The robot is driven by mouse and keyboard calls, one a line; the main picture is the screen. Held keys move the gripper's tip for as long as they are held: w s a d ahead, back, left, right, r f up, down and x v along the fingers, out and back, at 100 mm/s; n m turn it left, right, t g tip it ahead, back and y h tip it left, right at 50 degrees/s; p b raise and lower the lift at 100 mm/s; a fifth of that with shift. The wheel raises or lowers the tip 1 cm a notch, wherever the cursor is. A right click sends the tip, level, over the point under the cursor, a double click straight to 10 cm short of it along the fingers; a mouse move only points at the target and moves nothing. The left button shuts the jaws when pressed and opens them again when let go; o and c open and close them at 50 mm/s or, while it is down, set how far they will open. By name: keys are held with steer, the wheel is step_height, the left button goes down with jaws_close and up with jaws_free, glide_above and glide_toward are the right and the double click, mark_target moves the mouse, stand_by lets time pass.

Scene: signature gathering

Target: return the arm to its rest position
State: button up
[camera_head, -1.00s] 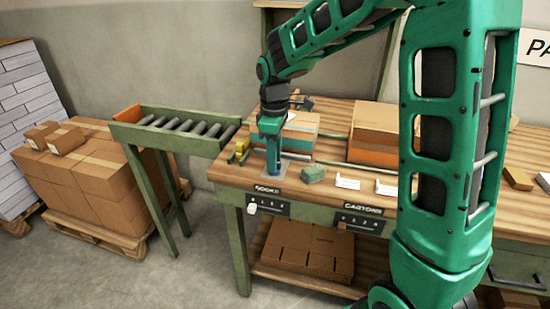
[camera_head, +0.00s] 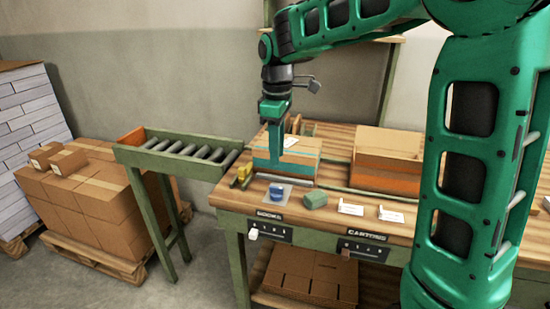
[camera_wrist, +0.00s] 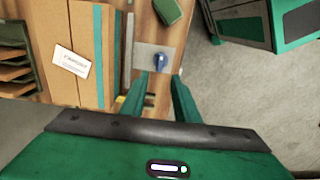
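My gripper (camera_head: 277,150) hangs above the left end of the wooden workbench, fingers pointing down. In the wrist view its two green fingers (camera_wrist: 163,88) stand apart with nothing between them. A small blue object (camera_head: 277,191) sits on a grey pad (camera_head: 290,201) below the gripper, apart from it. The blue object also shows in the wrist view (camera_wrist: 160,62), beyond the fingertips. My green arm arches from the right side of the head view, raised over the bench.
A banded carton (camera_head: 300,163) stands just behind the gripper, with a larger carton (camera_head: 388,145) to its right. A green block (camera_head: 315,199) and white cards (camera_head: 350,208) lie near the bench front. A roller conveyor (camera_head: 180,145) and stacked boxes (camera_head: 85,205) stand left.

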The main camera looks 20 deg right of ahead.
stand_by(0.3)
steer(key=s+d+f+m, duration=0.2)
steer(key=s+d+m, duration=0.3)
steer(key=s, duration=0.5)
steer(key=s+d+f+m, duration=0.2)
steer(key=s+d+m, duration=0.4)
steer(key=s, duration=0.5)
steer(key=s+d+f+m, duration=0.3)
steer(key=s+d+m, duration=0.3)
steer(key=s, duration=0.4)
steer(key=shift+s+d, duration=0.25)
steer(key=shift+d, duration=0.1)
steer(key=shift+w+f, duration=0.25)
steer(key=shift+w, duration=0.4)
